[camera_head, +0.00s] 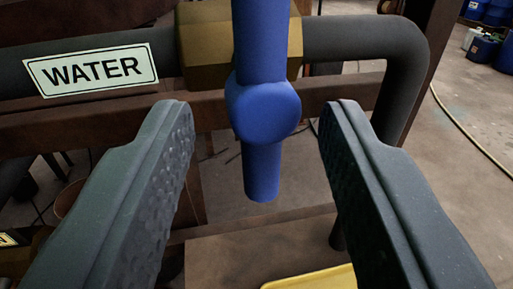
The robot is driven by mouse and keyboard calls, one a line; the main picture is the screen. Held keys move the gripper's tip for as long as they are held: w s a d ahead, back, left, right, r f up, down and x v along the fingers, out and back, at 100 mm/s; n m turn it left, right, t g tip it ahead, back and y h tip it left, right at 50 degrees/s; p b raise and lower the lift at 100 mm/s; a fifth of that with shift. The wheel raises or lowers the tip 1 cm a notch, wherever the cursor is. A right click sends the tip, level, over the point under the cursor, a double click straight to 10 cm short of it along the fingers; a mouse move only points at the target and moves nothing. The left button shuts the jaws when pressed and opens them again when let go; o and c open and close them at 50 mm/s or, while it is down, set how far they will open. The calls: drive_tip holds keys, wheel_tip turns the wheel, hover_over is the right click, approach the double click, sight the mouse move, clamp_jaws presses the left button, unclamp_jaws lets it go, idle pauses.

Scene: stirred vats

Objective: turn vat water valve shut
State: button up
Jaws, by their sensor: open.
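The water valve's blue handle (263,107) stands upright in the picture, across the dark horizontal pipe (350,38). It has a round hub, and its lower end stops between the jaws in the picture. The brass-coloured valve body (205,50) sits behind it on the pipe. A "WATER" label (91,70) is on the pipe at left. My gripper (253,110) is open, with one dark finger on each side of the handle and clear gaps between. The handle's top is cut off by the picture's edge.
The pipe bends downward at right. A rusty brown beam (90,128) runs behind the valve. A yellow object (310,279) shows at the bottom. Blue containers (484,48) stand far off at upper right, near a hose on open floor.

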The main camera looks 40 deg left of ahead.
drive_tip(key=b+v, duration=0.2)
drive_tip(key=v, duration=0.7)
drive_tip(key=shift+s+d+b, duration=0.25)
drive_tip(key=shift+s+b, duration=0.05)
drive_tip(key=shift+b, duration=0.05)
drive_tip(key=w+d+r+m+t+h, duration=0.1)
drive_tip(key=w+d+r+m+h, duration=0.15)
drive_tip(key=d+r, duration=0.6)
drive_tip(key=w+d+r+m+t+h, duration=0.1)
drive_tip(key=w+d+r+h, duration=0.3)
drive_tip(key=d+r, duration=0.45)
drive_tip(key=s+d+r+m+h, duration=0.4)
drive_tip(key=s+d+r, duration=0.5)
drive_tip(key=d+r, duration=0.3)
drive_tip(key=shift+s+d+r+g, duration=0.2)
drive_tip(key=shift+d+r+g, duration=0.05)
drive_tip(key=shift+d+g, duration=0.1)
drive_tip(key=shift+h, duration=0.25)
drive_tip(key=shift+c, duration=0.4)
